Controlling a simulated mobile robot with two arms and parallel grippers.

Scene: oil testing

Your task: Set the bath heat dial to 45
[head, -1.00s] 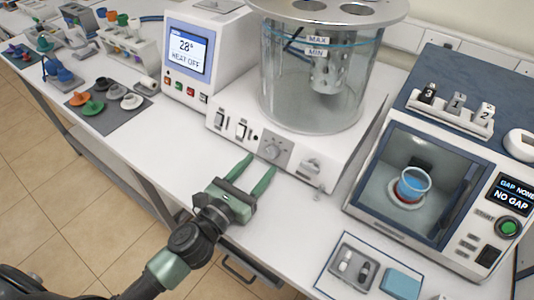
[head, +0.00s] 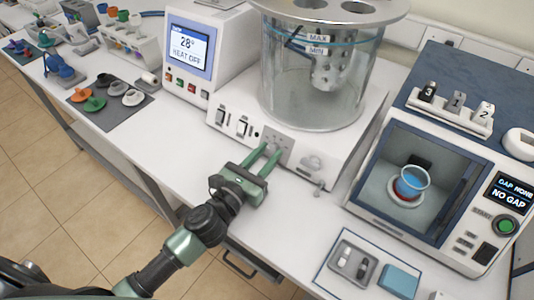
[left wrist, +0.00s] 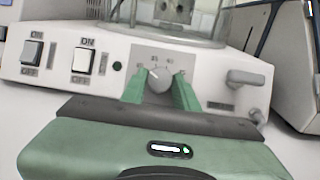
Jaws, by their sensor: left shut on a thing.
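The bath heat dial (left wrist: 159,80) is a round grey knob on a grey plate on the front of the white bath base. In the left wrist view its pale pointer mark points to the upper left, and the small numbers around it are hard to read. My left gripper (left wrist: 160,92) has its green fingers on either side of the knob, shut on it. In the head view my left gripper (head: 266,159) reaches the dial plate (head: 280,147), and its fingers hide most of the knob. My right gripper is not in view.
Two rocker switches, the left one (left wrist: 32,52), sit left of the dial. A tap-like lever (left wrist: 245,79) sits to its right. The display (head: 189,50) reads 28° and HEAT OFF. A glass bath (head: 315,90) stands above. A chamber (head: 410,190) stands at right.

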